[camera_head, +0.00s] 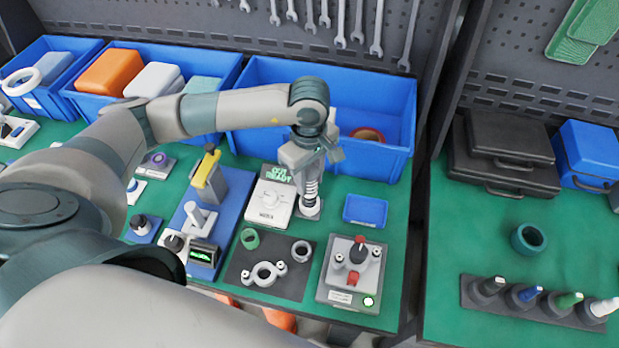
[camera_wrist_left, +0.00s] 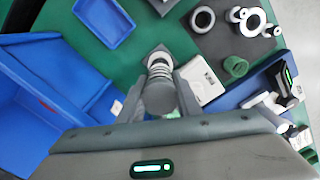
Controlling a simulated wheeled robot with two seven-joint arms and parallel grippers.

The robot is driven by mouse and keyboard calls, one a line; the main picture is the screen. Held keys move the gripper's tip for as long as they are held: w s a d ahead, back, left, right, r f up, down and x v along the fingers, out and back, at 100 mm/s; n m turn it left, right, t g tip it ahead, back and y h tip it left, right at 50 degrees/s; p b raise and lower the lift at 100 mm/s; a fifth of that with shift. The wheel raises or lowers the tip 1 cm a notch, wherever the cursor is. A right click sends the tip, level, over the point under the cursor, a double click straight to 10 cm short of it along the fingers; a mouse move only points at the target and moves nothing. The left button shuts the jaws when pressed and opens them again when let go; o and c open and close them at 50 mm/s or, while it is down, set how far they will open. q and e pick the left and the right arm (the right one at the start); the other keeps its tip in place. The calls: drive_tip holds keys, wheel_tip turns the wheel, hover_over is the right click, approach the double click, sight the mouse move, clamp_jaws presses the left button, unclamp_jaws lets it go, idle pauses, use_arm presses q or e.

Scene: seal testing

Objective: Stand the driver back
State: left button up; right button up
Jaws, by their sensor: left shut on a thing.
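My left gripper (camera_head: 311,160) points down over the green bench, between the white "NOT READY" device and the small blue tray. In the left wrist view the left gripper (camera_wrist_left: 160,95) has its two fingers closed on a grey round-topped cylinder (camera_wrist_left: 159,97), which looks like the driver's handle. Below it a light ringed, coil-like part (camera_head: 311,190) runs down to a small grey base plate (camera_head: 312,211). The driver looks roughly upright above this base. I cannot tell whether it is seated or just above it. My right gripper is not seen.
The white "NOT READY" device (camera_head: 268,203) is close on the left, the small blue tray (camera_head: 366,210) on the right. A large blue bin (camera_head: 375,163) stands behind. A dark mat (camera_head: 240,278) with rings and a box with a black knob (camera_head: 335,295) lie in front.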

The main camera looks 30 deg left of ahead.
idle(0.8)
use_arm(q)
drive_tip(key=o, duration=1.2)
drive_tip(key=shift+o, duration=0.2)
drive_tip(key=shift+f, duration=0.1)
drive_tip(key=shift+r+p, duration=1.2)
drive_tip(key=shift+r, duration=2.4)
drive_tip(key=shift+r+p, duration=0.35)
drive_tip(key=shift+r, duration=0.55)
